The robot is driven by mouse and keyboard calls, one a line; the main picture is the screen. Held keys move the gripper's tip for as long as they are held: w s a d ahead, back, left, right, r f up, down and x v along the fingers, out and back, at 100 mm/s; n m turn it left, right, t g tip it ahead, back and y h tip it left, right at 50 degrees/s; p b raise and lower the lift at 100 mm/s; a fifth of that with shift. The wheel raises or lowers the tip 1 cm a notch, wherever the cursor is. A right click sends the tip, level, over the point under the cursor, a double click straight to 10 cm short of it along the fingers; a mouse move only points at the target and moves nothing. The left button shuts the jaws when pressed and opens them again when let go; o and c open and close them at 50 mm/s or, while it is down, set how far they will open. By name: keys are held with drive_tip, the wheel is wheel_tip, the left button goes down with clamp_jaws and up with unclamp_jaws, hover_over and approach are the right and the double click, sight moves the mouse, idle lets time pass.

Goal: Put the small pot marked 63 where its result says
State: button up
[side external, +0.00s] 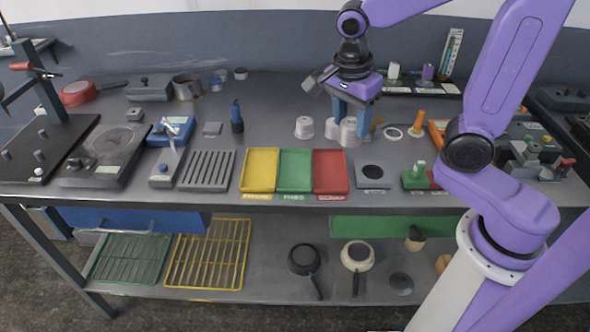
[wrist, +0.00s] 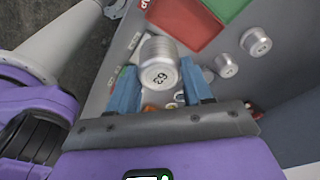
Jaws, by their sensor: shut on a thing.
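The small pot marked 63 (wrist: 158,62) is a silvery-white cylinder, with its number facing the wrist camera. My gripper (wrist: 157,76) is shut on it, with a blue finger on each side. In the side view my gripper (side external: 352,128) points down at the middle of the bench around the pot (side external: 348,134); I cannot tell whether the pot is clear of the bench top. The yellow tray (side external: 260,150), green tray (side external: 295,150) and red tray (side external: 330,150) stand side by side, left and in front. Their front labels are small; the red one appears to read SCRAP.
Two similar pots stand nearby in the wrist view, one larger (wrist: 256,42) and one smaller (wrist: 226,65). A grey block with a dark round recess (side external: 373,185) is right of the red tray. An orange-topped peg (side external: 418,122) stands to the gripper's right. The trays look empty.

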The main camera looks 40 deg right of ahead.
drive_tip(key=w+a+f, duration=0.1)
drive_tip(key=w+f, duration=0.3)
drive_tip(key=w, duration=0.6)
approach(297, 159)
drive_tip(key=shift+s+d+f, duration=0.15)
drive_tip(key=shift+s+d, duration=0.15)
drive_tip(key=shift+d, duration=0.1)
drive_tip(key=shift+w+f, duration=0.1)
drive_tip(key=shift+f, duration=0.1)
drive_tip(key=shift+w+f, duration=0.15)
drive_tip(key=shift+f, duration=1.5)
drive_tip(key=shift+f, duration=0.1)
drive_tip(key=o, duration=1.2)
drive_tip(key=shift+c, duration=0.2)
wheel_tip(297, 159, up, 12)
drive_tip(key=a, duration=0.2)
